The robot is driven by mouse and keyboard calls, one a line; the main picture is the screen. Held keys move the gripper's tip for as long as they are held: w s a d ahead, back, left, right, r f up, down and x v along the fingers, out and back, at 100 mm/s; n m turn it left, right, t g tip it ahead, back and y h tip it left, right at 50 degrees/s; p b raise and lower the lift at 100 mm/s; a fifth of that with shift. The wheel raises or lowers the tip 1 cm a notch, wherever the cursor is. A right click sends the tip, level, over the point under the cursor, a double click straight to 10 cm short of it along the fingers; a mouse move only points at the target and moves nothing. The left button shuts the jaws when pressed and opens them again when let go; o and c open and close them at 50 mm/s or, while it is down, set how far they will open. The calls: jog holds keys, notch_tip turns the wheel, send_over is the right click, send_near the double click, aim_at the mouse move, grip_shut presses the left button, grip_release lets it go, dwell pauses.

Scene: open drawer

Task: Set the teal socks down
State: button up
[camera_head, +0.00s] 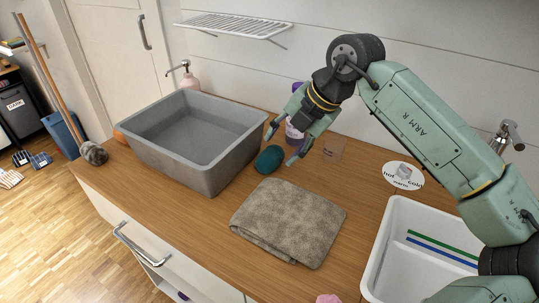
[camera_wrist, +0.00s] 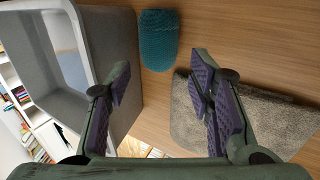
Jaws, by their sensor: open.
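The teal socks (camera_head: 269,159) are a rolled, rounded bundle lying on the wooden counter, between the grey basin and the folded towel. They also show at the top middle of the wrist view (camera_wrist: 158,40). My gripper (camera_head: 279,148) is just above and beside the socks in the head view, with its fingers spread apart. In the wrist view my gripper (camera_wrist: 160,85) is open, with nothing between its purple-padded fingers. The socks lie beyond the fingertips there. I cannot tell whether a fingertip touches them.
A grey basin (camera_head: 190,168) stands left of the socks and a folded grey-brown towel (camera_head: 288,222) lies in front. A purple bottle (camera_head: 294,132) stands behind my gripper. A white sink (camera_head: 384,262) is at right. Bare counter (camera_head: 215,207) shows left of the towel.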

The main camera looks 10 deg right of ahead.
aim_at(273, 156)
jog(key=shift+p+x, duration=1.15)
jog(key=shift+x, duration=1.9)
jog(key=shift+w, duration=0.15)
jog(key=shift+c, duration=0.5)
jog(key=c, duration=0.9)
jog(key=shift+d, duration=0.1)
jog(key=shift+c, duration=0.2)
